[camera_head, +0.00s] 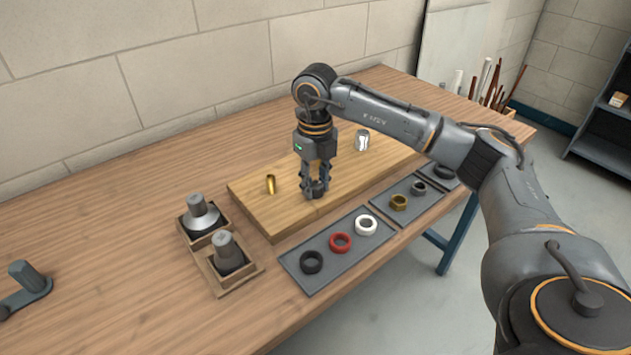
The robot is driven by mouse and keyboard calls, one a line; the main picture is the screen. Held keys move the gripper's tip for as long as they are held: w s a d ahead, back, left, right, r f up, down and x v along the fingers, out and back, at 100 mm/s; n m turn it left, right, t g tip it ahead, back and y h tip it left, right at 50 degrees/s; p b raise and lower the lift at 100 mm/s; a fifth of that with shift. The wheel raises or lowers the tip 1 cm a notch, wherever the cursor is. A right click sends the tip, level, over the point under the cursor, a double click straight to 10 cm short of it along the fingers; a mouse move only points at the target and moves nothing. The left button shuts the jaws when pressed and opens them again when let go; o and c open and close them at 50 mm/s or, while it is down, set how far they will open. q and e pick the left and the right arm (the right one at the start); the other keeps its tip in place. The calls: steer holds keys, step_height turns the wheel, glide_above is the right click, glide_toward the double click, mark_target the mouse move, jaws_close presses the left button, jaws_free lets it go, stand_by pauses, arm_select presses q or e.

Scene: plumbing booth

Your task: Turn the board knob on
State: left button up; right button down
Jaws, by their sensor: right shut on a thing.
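A light wooden board (260,207) lies on the workbench. My right gripper (316,187) reaches down from above, with its fingers closed around a small dark knob (318,187) on the board. The fingers hide part of the knob, and I cannot tell which way it is turned. A brass tube (270,184) stands on the board to the left of the gripper. A shiny metal cylinder (362,140) stands on it behind and to the right. My left gripper is not in view.
Dark grey trays (307,283) in front of the board hold a black ring (311,262), a red ring (340,243), a white ring (366,225) and a brass nut (398,202). Wooden holders (218,285) with grey parts stand left of the board. The bench's back left is clear.

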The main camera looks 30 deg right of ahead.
mark_target(315, 184)
stand_by(0.3)
steer(key=c, duration=1)
jaws_free()
step_height(315, 184, up, 12)
steer(key=shift+r, duration=0.1)
